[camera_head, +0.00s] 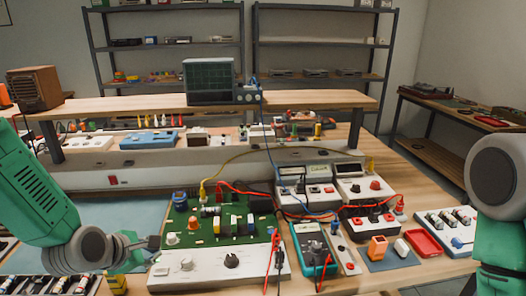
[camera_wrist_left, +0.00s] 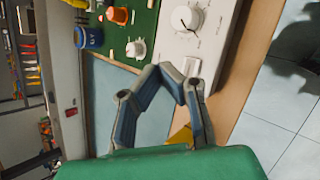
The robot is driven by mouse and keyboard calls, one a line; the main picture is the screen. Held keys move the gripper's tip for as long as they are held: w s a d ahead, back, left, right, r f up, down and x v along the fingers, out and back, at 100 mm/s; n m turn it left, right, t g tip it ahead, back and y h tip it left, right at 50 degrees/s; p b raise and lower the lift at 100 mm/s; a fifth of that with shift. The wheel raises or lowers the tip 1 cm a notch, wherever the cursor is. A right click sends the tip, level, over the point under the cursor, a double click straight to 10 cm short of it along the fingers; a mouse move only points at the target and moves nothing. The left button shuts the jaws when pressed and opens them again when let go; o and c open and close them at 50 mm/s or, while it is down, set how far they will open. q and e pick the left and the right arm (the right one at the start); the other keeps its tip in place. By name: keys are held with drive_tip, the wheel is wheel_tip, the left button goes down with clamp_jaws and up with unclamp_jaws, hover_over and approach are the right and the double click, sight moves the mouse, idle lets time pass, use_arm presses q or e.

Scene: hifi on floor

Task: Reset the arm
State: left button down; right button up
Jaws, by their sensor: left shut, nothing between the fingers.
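My left arm (camera_head: 35,190) comes in from the left in the head view, green with a grey joint. Its gripper (camera_head: 150,246) is at the left edge of the white panel below the green circuit board (camera_head: 205,230). In the left wrist view the two grey-blue fingers of the left gripper (camera_wrist_left: 160,68) bend inward and their tips meet, with nothing between them. They point toward the white panel with knobs (camera_wrist_left: 190,40). My right arm (camera_head: 500,180) shows at the right edge of the head view; its gripper is out of the picture.
A teal multimeter (camera_head: 312,250), red and black leads, an orange device (camera_head: 377,247) and a red tray (camera_head: 424,243) crowd the bench middle and right. A raised wooden shelf (camera_head: 300,100) carries an oscilloscope (camera_head: 208,82). A blue mat (camera_head: 115,213) lies left of the board.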

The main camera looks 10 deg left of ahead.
use_arm(q)
drive_tip(key=s+d+f+m+g+y, duration=0.1)
drive_tip(key=s+f+m+g, duration=0.2)
drive_tip(key=s+f+m, duration=0.6)
drive_tip(key=s+f+m+g, duration=0.3)
drive_tip(key=s+m, duration=0.4)
drive_tip(key=s, duration=0.5)
drive_tip(key=s+d+f+m+g+y, duration=0.1)
drive_tip(key=s+f+m+g, duration=0.2)
drive_tip(key=s+f+m, duration=0.6)
drive_tip(key=f+b, duration=0.1)
drive_tip(key=b, duration=0.1)
drive_tip(key=w+d+t+b, duration=0.1)
drive_tip(key=b, duration=0.2)
drive_tip(key=shift+w+d+f+n, duration=0.1)
drive_tip(key=shift+d+f+n, duration=0.05)
drive_tip(key=shift+f+n, duration=0.2)
